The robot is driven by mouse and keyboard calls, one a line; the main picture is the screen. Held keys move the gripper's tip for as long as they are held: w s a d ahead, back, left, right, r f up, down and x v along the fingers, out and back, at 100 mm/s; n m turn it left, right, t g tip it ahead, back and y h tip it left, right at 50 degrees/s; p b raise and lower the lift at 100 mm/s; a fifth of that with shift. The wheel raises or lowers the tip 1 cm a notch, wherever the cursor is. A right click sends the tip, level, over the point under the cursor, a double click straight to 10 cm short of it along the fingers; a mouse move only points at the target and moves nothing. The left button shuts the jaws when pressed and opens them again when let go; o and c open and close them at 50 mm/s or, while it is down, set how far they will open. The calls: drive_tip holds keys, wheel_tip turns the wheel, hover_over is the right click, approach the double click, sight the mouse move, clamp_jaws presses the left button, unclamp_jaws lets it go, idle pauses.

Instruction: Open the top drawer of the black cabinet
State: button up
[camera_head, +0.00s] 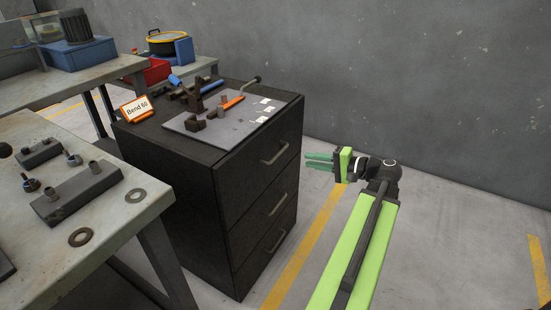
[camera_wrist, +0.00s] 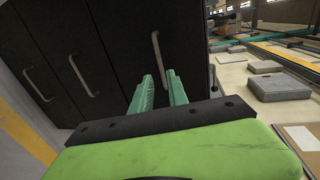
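The black cabinet (camera_head: 180,175) stands beside the workbench. Three drawers face right, each with a metal bar handle, and all look shut. The top drawer's handle (camera_head: 277,153) shows in the wrist view (camera_wrist: 156,52) as the rightmost of three, since that view is turned on its side. My gripper (camera_head: 306,160) has two green fingers, parted with a gap between them and holding nothing. It is in front of the top drawer, just right of the handle in the head view. In the wrist view the fingertips (camera_wrist: 160,75) point at the handle's near end. Contact is not visible.
On the cabinet top lie a grey plate (camera_head: 205,132), a small press, tools and a "Bend 60" sign (camera_head: 136,107). A workbench (camera_head: 110,215) with metal parts stands at the left. A grey wall (camera_head: 420,70) rises behind. The floor right of the cabinet is clear.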

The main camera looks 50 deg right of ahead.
sight(278, 154)
drive_tip(key=b+x, duration=0.2)
drive_tip(key=x, duration=1.1)
drive_tip(key=shift+w+f, duration=0.15)
drive_tip(key=shift+w, duration=0.2)
clamp_jaws()
idle(0.5)
